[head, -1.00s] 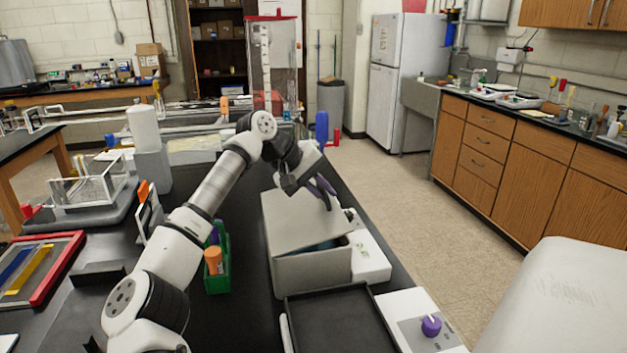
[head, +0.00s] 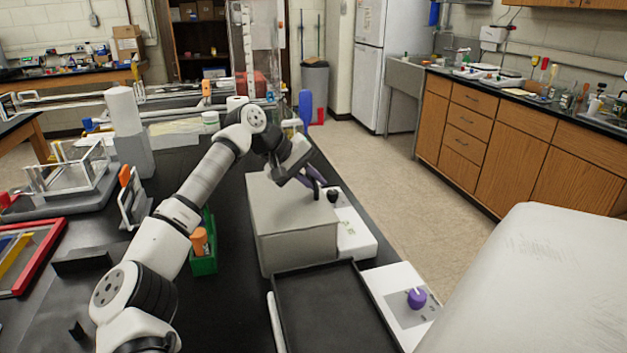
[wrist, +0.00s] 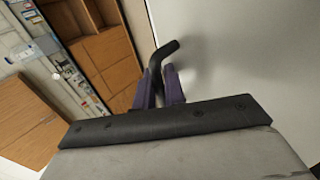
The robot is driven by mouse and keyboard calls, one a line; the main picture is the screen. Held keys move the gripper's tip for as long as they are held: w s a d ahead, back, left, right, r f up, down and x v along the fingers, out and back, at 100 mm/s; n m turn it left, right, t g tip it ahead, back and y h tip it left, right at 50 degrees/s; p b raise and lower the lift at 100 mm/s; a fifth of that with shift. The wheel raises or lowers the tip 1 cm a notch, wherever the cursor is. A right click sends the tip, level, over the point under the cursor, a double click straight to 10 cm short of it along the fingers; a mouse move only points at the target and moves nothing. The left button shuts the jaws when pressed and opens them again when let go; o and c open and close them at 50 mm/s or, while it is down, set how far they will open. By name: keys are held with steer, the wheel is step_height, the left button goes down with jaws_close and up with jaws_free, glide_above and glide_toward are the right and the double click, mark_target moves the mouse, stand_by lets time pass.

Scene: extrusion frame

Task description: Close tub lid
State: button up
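The tub (head: 296,245) is a light grey box on the black bench, in the middle of the head view. Its flat grey lid (head: 275,200) lies level over the top, with no gap visible along the near edge. The lid also fills the right of the wrist view (wrist: 240,60). My gripper (head: 317,177) is at the lid's right side. In the wrist view its purple fingers (wrist: 159,80) stand close on both sides of the bent black handle (wrist: 166,53) and appear shut on it. My gripper partly hides the lid's far right part.
A black tray (head: 333,310) lies in front of the tub. White devices with a black knob (head: 333,195) and a purple knob (head: 417,298) stand to the right. A green holder (head: 204,262) with an orange-capped item is on the left, near my arm.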

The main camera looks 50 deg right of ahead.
steer(key=b+v, duration=0.2)
steer(key=v, duration=1.2)
steer(key=shift+a+f, duration=0.1)
steer(key=shift+f, duration=0.1)
steer(key=shift+r, duration=0.15)
steer(key=shift+w+a+f+p+v, duration=0.25)
steer(key=shift+a+f+p+v, duration=0.15)
steer(key=shift+p+v, duration=1.85)
steer(key=shift+w+a+f+p+v, duration=0.3)
steer(key=shift+p+v, duration=1.2)
steer(key=shift+v, duration=1.4)
steer(key=shift+w+a+f+p+v, duration=0.15)
steer(key=shift+a+f+p+v, duration=0.25)
steer(key=shift+p+v, duration=1.85)
steer(key=shift+w+a+r+b, duration=0.1)
steer(key=shift+r+b, duration=0.1)
steer(key=shift+b, duration=0.15)
